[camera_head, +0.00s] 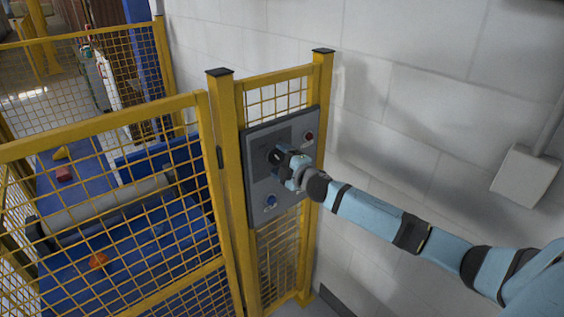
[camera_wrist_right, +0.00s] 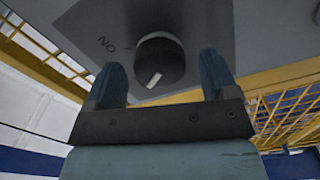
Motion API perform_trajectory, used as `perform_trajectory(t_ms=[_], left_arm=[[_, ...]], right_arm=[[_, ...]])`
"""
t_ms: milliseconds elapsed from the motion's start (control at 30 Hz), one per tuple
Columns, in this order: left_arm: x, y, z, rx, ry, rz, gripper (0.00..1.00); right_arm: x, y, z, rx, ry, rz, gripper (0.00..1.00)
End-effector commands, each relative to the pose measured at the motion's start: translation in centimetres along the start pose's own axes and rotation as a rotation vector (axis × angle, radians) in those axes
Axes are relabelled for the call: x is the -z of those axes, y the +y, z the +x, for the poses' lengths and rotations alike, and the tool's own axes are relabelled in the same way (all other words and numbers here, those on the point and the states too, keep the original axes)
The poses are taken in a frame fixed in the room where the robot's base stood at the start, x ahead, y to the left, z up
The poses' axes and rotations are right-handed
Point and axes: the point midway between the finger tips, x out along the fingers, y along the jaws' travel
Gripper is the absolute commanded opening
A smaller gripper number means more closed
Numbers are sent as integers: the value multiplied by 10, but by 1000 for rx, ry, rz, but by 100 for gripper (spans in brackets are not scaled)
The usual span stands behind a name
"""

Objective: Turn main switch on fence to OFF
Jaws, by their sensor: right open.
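The main switch is a round black knob (camera_wrist_right: 158,62) with a white mark, on a grey control panel (camera_head: 258,140) fixed to the yellow fence. In the right wrist view, the "ON" label is upper left of the knob. The white mark is on the knob's lower part, not lined up with that label; no OFF label is visible. My right gripper (camera_head: 281,155) is at the panel in the head view, largely covering the switch. In the right wrist view its two fingers (camera_wrist_right: 162,78) are open on either side of the knob; contact is unclear. My left gripper is not in view.
The panel also carries a red button (camera_head: 309,137) and a blue button (camera_head: 270,201). Yellow mesh fence (camera_head: 100,122) encloses blue machinery with a large roller (camera_head: 110,207) on the left. A white block wall (camera_head: 420,120) and a grey wall box (camera_head: 525,175) are on the right.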

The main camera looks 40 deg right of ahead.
Motion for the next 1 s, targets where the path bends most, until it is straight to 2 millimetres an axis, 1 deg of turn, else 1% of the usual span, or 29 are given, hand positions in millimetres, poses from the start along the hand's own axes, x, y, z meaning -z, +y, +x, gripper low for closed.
perform_trajectory(t_ms=[133,233,500,700,833,1000], left_arm=[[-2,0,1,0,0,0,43],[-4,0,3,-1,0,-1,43],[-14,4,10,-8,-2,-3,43],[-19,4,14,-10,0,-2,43],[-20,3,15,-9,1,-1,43],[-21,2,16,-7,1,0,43]], right_arm=[[0,-1,-7,0,0,0,80],[-1,-2,-21,1,1,-1,80],[-1,-4,-76,3,1,0,80],[-1,-3,-112,2,0,0,80],[0,-2,-127,2,0,0,80],[0,0,-137,0,0,0,80]])
